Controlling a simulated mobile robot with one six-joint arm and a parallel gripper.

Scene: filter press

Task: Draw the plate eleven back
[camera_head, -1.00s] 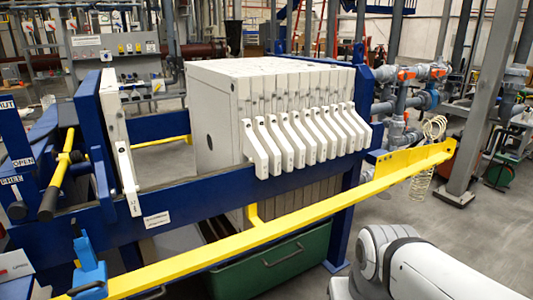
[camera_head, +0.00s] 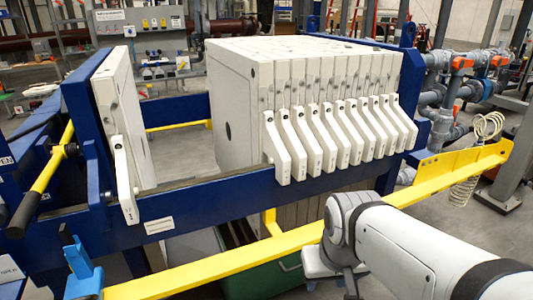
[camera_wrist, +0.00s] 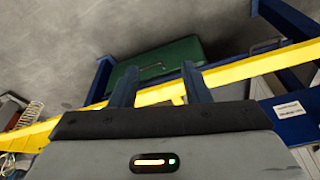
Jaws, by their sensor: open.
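A row of white filter plates (camera_head: 300,58) stands packed together on the blue press frame, each with a white slanted handle on the near side. The rightmost handle (camera_head: 403,121) is near the blue end of the frame. The handle numbers in this row are too small to read, so I cannot tell by number which is plate eleven. One white plate (camera_head: 121,100) stands apart at the left, against the blue head. My gripper (camera_wrist: 158,67) is open and empty in the wrist view, above the yellow rail and clear of every plate. In the head view its fingers cannot be made out.
A yellow rail (camera_head: 228,268) runs along the front, between my arm and the plates. A green bin (camera_wrist: 170,62) sits below the press. Pipes with orange handles (camera_head: 463,62) and a coiled hose (camera_head: 488,128) are at the right. A gap separates the left plate from the row.

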